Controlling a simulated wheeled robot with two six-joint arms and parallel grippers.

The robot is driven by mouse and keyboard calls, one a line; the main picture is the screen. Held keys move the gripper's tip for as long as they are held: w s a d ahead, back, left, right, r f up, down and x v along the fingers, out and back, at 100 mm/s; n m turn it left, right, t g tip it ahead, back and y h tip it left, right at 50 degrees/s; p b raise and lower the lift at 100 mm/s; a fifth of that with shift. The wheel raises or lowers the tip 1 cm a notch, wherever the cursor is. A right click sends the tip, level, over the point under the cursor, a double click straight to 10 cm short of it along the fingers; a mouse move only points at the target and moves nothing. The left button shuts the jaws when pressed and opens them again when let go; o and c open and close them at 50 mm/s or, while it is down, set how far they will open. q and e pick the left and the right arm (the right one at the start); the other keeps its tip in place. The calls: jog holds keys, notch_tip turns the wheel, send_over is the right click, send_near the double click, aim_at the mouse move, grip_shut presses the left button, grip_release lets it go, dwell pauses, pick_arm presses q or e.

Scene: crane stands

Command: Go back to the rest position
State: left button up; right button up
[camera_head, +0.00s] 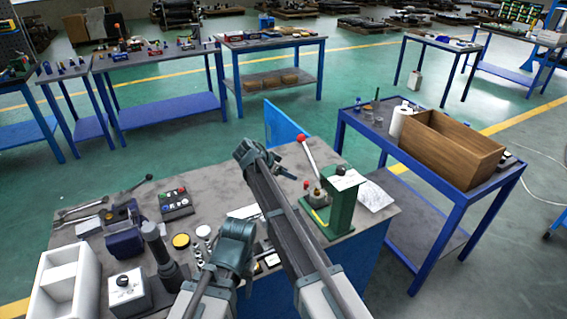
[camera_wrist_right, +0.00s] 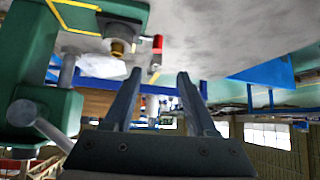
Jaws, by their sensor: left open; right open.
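My right gripper (camera_head: 285,164) is over the work table, left of the green hand press (camera_head: 340,207). In the right wrist view my right gripper (camera_wrist_right: 157,85) shows two fingers apart with nothing between them. The green press (camera_wrist_right: 50,100) fills the left of that view, which looks upside down. My left gripper (camera_head: 240,245) is lower and further left, at the near part of the table; its fingers are small and partly hidden by my arm. I see nothing held in it.
The grey work table (camera_head: 225,180) holds a white tray (camera_head: 65,285), a button box (camera_head: 175,202), a dark column stand (camera_head: 160,255), wrenches and small parts. A blue panel (camera_head: 285,127) stands behind it. A blue cart (camera_head: 400,165) with a wooden box (camera_head: 450,148) is at right.

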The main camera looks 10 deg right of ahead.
jog(key=s+d+f+n+g+y, duration=0.1)
jog(key=s+d+f+n, duration=0.1)
jog(key=s, duration=0.6)
jog(key=s+d+f+n+g+y, duration=0.1)
jog(key=s+d+f+n+y, duration=0.1)
jog(key=s, duration=0.6)
jog(key=s+d+f+n+g+y, duration=0.1)
jog(key=s+n, duration=0.3)
jog(key=s, duration=0.4)
jog(key=shift+s+d+f+y, duration=0.1)
jog(key=shift+d+f+y, duration=0.3)
jog(key=shift+d+y, duration=0.2)
jog(key=s+n+g+y, duration=0.1)
jog(key=s+n+y, duration=0.15)
jog(key=s, duration=0.55)
jog(key=s+a+r+n+p, duration=0.2)
jog(key=s+a+r+p, duration=0.1)
jog(key=a, duration=0.3)
jog(key=s+a+r+n+g+h+p, duration=0.1)
jog(key=s+a+r+n+p, duration=0.2)
jog(key=a, duration=0.3)
jog(key=shift+s+r+p, duration=0.2)
jog(key=shift+r+p, duration=0.15)
jog(key=shift+p, duration=0.25)
